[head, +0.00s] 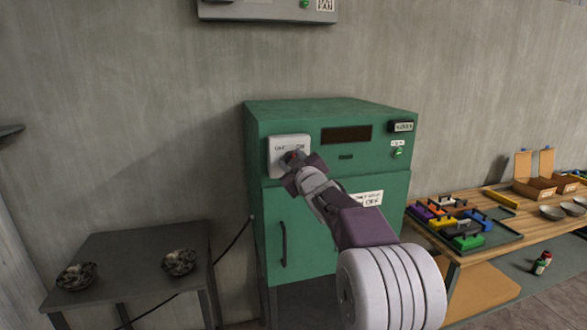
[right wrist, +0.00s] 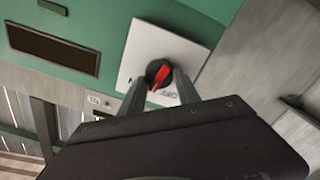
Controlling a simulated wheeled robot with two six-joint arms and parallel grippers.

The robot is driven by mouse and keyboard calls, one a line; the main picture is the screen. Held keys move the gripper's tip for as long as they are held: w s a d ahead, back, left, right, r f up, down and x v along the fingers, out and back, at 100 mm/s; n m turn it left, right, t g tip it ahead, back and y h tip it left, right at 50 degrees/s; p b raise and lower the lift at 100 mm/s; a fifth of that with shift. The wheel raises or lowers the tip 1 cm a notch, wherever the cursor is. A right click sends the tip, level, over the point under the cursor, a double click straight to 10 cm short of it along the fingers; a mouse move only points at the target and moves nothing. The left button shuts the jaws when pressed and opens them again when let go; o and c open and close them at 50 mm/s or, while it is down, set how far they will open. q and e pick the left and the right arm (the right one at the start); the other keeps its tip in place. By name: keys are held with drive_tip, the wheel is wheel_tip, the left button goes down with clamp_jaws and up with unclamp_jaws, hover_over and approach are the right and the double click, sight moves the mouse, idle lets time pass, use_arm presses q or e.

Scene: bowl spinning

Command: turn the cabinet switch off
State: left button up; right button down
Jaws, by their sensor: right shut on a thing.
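The green cabinet (head: 345,112) stands against the wall. The switch plate (head: 276,157), white, is at the upper left of its front. In the right wrist view the plate (right wrist: 140,52) carries a round dark switch with a red knob (right wrist: 161,76). An "OFF" label (right wrist: 169,95) shows beside the knob; the other label is hard to read. My right gripper (head: 292,160) is at the plate, shut on the switch knob, its fingers (right wrist: 164,88) on either side of it. In the head view the gripper hides most of the knob. My left gripper is not in view.
A wooden bench (head: 470,250) with a tray of coloured blocks (head: 418,222) is at the right. A cabinet door handle (head: 283,244) sticks out below the switch.

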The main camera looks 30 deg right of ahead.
drive_tip(key=n+b, duration=0.4)
drive_tip(key=n, duration=0.7)
drive_tip(key=shift+a+f, duration=0.1)
drive_tip(key=shift+f, duration=0.05)
idle(0.6)
drive_tip(key=c, duration=1)
unclamp_jaws()
drive_tip(key=shift+o, duration=0.5)
drive_tip(key=shift+w+f, duration=0.1)
drive_tip(key=shift+w, duration=0.05)
drive_tip(key=v, duration=0.9)
drive_tip(key=shift+b, duration=0.4)
